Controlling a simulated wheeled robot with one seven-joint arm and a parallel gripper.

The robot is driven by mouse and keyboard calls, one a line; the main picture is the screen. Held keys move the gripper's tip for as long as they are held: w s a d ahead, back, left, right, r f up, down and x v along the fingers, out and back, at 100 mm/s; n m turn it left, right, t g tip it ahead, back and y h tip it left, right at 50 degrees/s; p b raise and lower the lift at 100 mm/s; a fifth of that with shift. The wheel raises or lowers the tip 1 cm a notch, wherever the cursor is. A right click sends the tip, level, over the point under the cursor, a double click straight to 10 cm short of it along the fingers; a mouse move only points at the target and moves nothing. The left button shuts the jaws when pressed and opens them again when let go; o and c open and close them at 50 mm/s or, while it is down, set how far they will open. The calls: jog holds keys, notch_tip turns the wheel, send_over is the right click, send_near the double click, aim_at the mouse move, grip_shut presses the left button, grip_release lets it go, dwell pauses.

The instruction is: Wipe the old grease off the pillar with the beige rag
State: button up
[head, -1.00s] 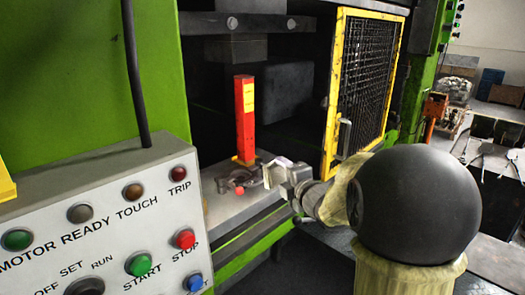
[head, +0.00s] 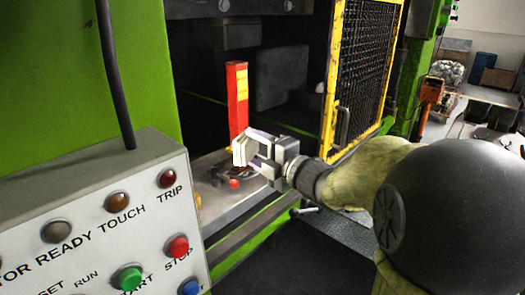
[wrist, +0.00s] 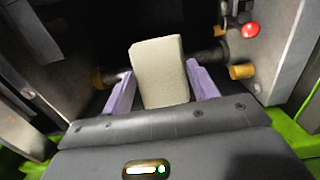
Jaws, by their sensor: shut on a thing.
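The beige rag (head: 243,151) is a pale, folded, block-like pad held in my gripper (head: 262,147). In the wrist view the rag (wrist: 160,72) stands between the two purple fingers of my gripper (wrist: 161,84), which are shut on it. A red post (head: 237,98) with a yellow label stands upright behind the rag, its foot hidden by the gripper. In the wrist view a dark round bar (wrist: 208,56) with brass-coloured ends passes behind the rag. I cannot tell which of these is the pillar, nor make out grease or contact with the rag.
The grey press bed (head: 222,203) lies below my gripper, with a red knob (head: 234,184) on it. A yellow-framed mesh guard (head: 362,75) stands open at the right. A control panel (head: 100,225) with buttons fills the lower left. A green press column (head: 55,75) stands behind it.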

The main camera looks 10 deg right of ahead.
jog(key=w+a+f+b, duration=0.1)
jog(key=w+a, duration=0.5)
jog(key=a, duration=0.3)
jog(key=w+a+f+b, duration=0.1)
jog(key=w+a+f, duration=0.1)
jog(key=w+a, duration=0.4)
jog(key=a, duration=0.4)
jog(key=shift+f, duration=0.3)
dwell(0.4)
jog(key=shift+w+a, duration=0.4)
jog(key=shift+w, duration=0.1)
dwell(1.2)
jog(key=shift+r+b, duration=0.2)
jog(key=shift+b, duration=0.1)
jog(key=shift+s+r, duration=0.1)
jog(key=shift+r, duration=0.2)
jog(key=shift+d, duration=0.1)
jog(key=shift+f+b, duration=1.2)
jog(key=shift+b, duration=0.2)
